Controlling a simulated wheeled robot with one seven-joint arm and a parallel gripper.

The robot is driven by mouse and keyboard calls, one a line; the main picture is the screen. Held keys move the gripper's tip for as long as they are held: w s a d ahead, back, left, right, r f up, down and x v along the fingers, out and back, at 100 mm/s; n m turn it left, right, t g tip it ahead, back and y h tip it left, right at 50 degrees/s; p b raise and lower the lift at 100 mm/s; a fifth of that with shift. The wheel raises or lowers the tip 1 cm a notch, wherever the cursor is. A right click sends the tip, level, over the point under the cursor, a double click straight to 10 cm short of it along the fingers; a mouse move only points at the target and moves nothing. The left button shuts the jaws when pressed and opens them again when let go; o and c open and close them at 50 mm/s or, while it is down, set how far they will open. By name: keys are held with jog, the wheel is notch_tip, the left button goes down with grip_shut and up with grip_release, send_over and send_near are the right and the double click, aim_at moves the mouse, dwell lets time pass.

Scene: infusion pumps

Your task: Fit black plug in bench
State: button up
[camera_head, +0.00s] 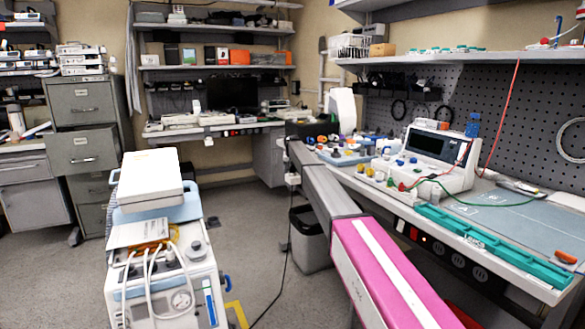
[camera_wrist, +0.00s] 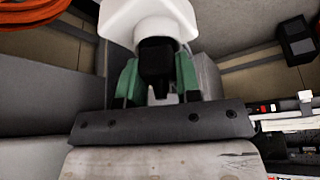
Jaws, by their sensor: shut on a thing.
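In the wrist view my gripper (camera_wrist: 158,84) has green-padded fingers shut on a black piece, which I take to be the black plug (camera_wrist: 157,57). A white, faceted body (camera_wrist: 148,18) sits right against it; whether they are one piece I cannot tell. The plug's prongs do not show. In the head view my arm stretches from the lower right towards the middle, and my gripper and the plug cannot be made out. The right bench (camera_head: 470,248) has a dark socket strip (camera_head: 440,250) with round sockets along its front edge.
A measuring instrument (camera_head: 436,147) with leads and a long green tray (camera_head: 490,245) stand on the right bench. A bin (camera_head: 308,240) is below it. A cart with white equipment (camera_head: 165,275) stands at the left. Grey floor between cart and bench is open, crossed by a dark cable.

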jog(key=o, duration=1.1)
